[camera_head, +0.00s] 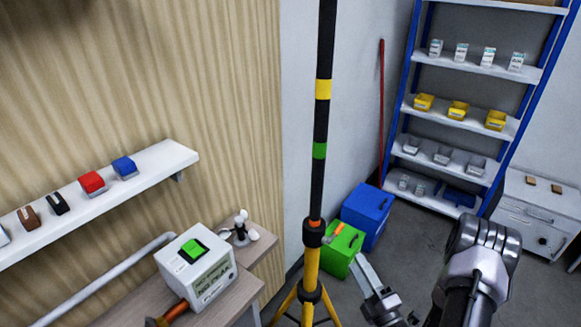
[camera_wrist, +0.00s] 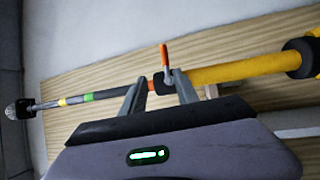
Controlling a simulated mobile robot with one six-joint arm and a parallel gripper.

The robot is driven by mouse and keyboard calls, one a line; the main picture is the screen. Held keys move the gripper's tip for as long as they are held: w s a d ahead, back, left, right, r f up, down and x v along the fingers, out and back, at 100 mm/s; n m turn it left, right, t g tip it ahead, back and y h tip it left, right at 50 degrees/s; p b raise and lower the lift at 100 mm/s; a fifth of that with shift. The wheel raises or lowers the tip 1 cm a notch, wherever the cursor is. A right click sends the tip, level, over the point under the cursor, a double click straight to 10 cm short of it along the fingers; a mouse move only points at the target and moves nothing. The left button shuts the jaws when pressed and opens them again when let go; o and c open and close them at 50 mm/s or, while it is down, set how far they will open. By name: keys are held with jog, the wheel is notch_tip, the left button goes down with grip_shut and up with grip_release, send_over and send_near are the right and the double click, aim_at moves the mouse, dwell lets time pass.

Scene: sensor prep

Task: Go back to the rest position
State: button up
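A tripod stands mid-picture in the head view with yellow legs (camera_head: 311,265) and a black pole (camera_head: 322,120) with yellow and green bands. An orange lever (camera_head: 338,229) sits at its collar. In the wrist view the pole (camera_wrist: 60,102) lies across the picture, with the yellow tube (camera_wrist: 235,70) at right and the orange lever (camera_wrist: 165,56) near the middle. My gripper (camera_wrist: 158,82) is open, its two fingers apart, with the lever showing between and just beyond the tips. I cannot tell whether they touch it. In the head view my gripper (camera_head: 358,262) is right of the collar.
A green box (camera_head: 338,262) and a blue box (camera_head: 369,212) stand behind the tripod. A bench at lower left holds a white device (camera_head: 196,267) with a green button. A wall shelf (camera_head: 150,168), a blue-framed rack (camera_head: 462,135) and a white cabinet (camera_head: 540,205) stand around.

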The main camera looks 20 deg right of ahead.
jog(key=s+a+r+n+g+y, duration=0.2)
jog(key=a+r+n+g+y, duration=0.8)
jog(key=a+r+n+y, duration=0.75)
jog(key=s+a+f+n+g+h+b, duration=0.1)
jog(key=s+a+n+g+h, duration=0.45)
jog(key=s+n, duration=0.4)
jog(key=s+a+n+g+h, duration=0.4)
jog(key=s+a+n+g, duration=0.15)
jog(key=n, duration=0.65)
jog(key=d+r+n+t+h, duration=0.4)
jog(key=d+n+t+h, duration=0.2)
jog(key=n, duration=0.4)
jog(key=shift+s+d+r+t+h, duration=0.15)
jog(key=shift+s+d+t+h, duration=0.2)
jog(key=shift+d+h, duration=0.65)
jog(key=shift+w+a, duration=0.1)
jog(key=shift+a, duration=0.05)
